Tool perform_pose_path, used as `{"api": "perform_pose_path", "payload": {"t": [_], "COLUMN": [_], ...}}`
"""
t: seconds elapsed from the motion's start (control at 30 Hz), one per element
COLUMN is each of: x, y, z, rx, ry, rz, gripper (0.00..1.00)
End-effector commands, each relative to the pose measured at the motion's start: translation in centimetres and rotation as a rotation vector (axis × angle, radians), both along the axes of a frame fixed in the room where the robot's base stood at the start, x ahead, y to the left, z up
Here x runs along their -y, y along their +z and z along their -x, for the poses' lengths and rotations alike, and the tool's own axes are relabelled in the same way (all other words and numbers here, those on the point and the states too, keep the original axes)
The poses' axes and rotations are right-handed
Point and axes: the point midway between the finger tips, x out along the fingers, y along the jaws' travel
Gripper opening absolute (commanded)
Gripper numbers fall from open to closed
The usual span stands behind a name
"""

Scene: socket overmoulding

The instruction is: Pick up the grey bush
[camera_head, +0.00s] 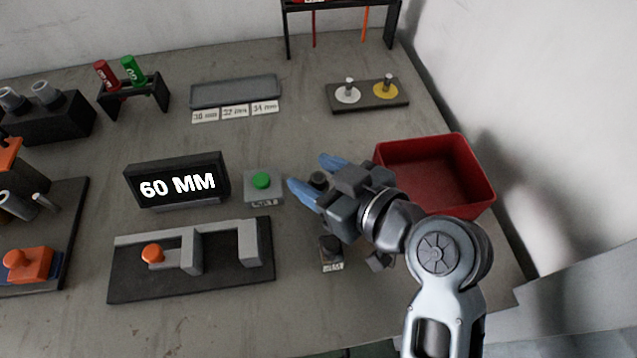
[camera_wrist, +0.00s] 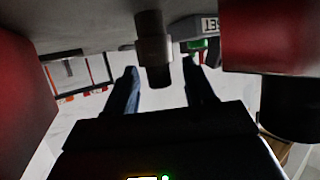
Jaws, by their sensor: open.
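My gripper (camera_head: 309,172) is open, with its blue fingers low over the table just left of the red bin. A small dark upright cylinder (camera_head: 318,180) shows between the fingers in the head view. In the wrist view, it has a grey-brown collar (camera_wrist: 153,48) around a darker post and stands between and just beyond the fingertips (camera_wrist: 160,72), with gaps on both sides. This collar may be the grey bush; I cannot tell for sure. Grey cylindrical pieces (camera_head: 45,92) also stand on a black block at the far left.
The red bin (camera_head: 480,195) stands close right of my gripper. A green-button box (camera_head: 262,187) is close left. A labelled dark post (camera_head: 330,248) stands nearer the front. A "60 MM" display (camera_head: 178,181) and a black fixture (camera_head: 190,280) lie further left.

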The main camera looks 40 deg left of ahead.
Motion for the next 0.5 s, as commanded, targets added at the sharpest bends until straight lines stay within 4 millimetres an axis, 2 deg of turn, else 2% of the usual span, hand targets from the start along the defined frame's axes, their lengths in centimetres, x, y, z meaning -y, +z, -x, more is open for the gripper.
{"api": "perform_pose_path", "payload": {"t": [0.17,0.5], "x": [0.02,0.04], "y": [0.01,0.02], "z": [-0.02,-0.02], "rx": [0.000,0.000], "ry": [-0.001,-0.001], "rz": [0.000,0.000], "gripper": [0.53,0.20]}}
